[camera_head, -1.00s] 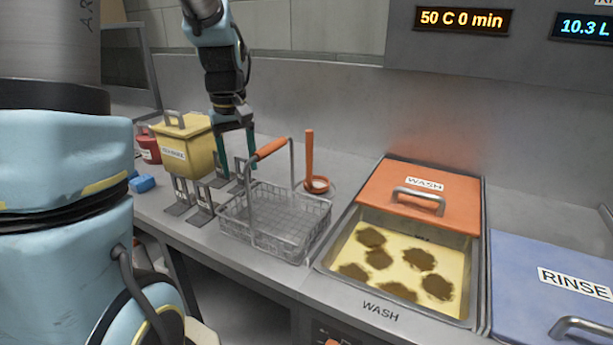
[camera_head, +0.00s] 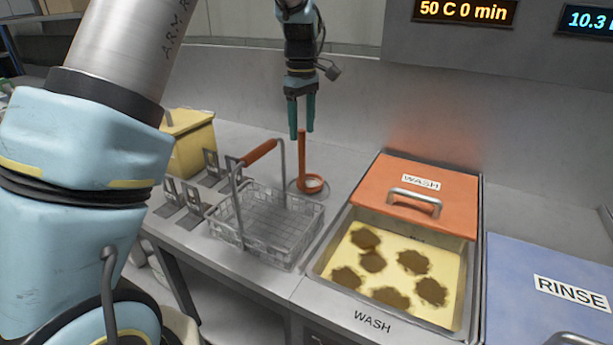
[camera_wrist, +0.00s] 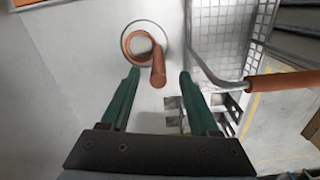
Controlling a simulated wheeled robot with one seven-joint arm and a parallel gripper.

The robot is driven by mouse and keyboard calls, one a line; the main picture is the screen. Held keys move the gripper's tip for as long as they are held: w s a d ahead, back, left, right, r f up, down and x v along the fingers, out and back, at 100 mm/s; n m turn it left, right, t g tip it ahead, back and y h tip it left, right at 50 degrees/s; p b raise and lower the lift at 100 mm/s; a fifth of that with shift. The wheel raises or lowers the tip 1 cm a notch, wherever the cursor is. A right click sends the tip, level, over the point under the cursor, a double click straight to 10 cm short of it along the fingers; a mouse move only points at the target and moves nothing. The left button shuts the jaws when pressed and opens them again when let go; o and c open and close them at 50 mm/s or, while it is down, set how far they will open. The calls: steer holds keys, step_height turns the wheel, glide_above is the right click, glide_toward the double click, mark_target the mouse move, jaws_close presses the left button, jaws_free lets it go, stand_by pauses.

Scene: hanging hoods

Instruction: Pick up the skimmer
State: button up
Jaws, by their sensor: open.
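The skimmer stands upright on the counter behind the wire basket, its orange handle (camera_head: 302,152) rising from an orange ring at a round base. My gripper (camera_head: 301,136) is open and points down, with its green fingers close above the top of the handle in the head view. In the wrist view the skimmer's handle (camera_wrist: 158,74) points up toward the camera, just ahead of the space between the fingertips (camera_wrist: 159,73). I cannot tell whether a finger touches it; nothing is held.
The wire basket (camera_head: 262,247) with its raised orange handle stands close in front of the skimmer. Metal brackets (camera_head: 187,195) and a yellow box (camera_head: 190,147) are to the left. The wash basin (camera_head: 333,275), holding dark patches in yellow liquid, and its orange lid (camera_head: 455,190) are to the right.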

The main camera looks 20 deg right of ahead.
steer(key=p, duration=0.3)
glide_above(302, 175)
steer(key=w, duration=0.1)
steer(key=shift+d+f, duration=0.15)
steer(key=shift+f, duration=1.4)
steer(key=shift+d+f, duration=0.1)
steer(key=shift+f, duration=1.4)
steer(key=shift+c, duration=0.3)
jaws_close()
steer(key=shift+r, duration=0.1)
